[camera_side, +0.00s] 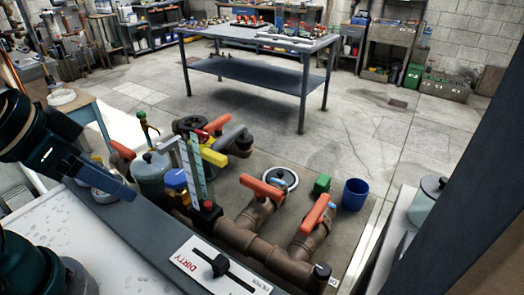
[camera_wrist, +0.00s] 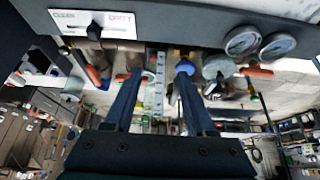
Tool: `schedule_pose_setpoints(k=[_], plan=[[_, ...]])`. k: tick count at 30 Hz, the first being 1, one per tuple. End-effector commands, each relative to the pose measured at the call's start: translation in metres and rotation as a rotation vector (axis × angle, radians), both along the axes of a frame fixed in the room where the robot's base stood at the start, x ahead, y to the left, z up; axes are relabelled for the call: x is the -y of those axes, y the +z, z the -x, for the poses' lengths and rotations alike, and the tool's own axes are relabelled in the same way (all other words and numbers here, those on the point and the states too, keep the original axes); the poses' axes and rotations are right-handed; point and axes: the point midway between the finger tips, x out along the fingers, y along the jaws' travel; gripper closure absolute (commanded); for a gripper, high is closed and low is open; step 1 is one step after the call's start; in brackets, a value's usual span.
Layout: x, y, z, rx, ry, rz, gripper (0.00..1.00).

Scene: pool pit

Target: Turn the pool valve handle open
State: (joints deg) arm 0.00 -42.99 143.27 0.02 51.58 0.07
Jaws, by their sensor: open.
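Brown pipes (camera_side: 262,245) in the floor pit carry valves with orange handles: one at the centre (camera_side: 262,188), one to its right (camera_side: 316,214) and one at the left (camera_side: 122,150), partly hidden. I cannot tell which is the pool valve handle. My gripper (camera_side: 122,190) hangs at the left in the side view, apart from the centre and right handles. In the wrist view my gripper (camera_wrist: 159,70) shows two blue fingers spread apart with nothing held between them. Orange handles appear beyond them at the right (camera_wrist: 257,72) and left (camera_wrist: 105,84).
A white panel marked DIRTY (camera_side: 190,262) with a black knob lies at the front. A metal table (camera_side: 260,75) stands behind on open floor.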

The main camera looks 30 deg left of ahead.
Motion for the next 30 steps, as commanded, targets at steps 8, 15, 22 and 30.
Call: schedule_pose_setpoints(k=[8, 15, 22, 30], plan=[[0.004, 0.015, -0.004, 0.018, -0.205, -0.089, 0.45], [0.018, 0.058, -0.04, 0.035, -0.539, -0.197, 0.45], [0.032, 0.083, -0.093, 0.026, -0.866, -0.268, 0.45], [0.046, 0.075, -0.163, 0.025, -1.216, -0.299, 0.45]])
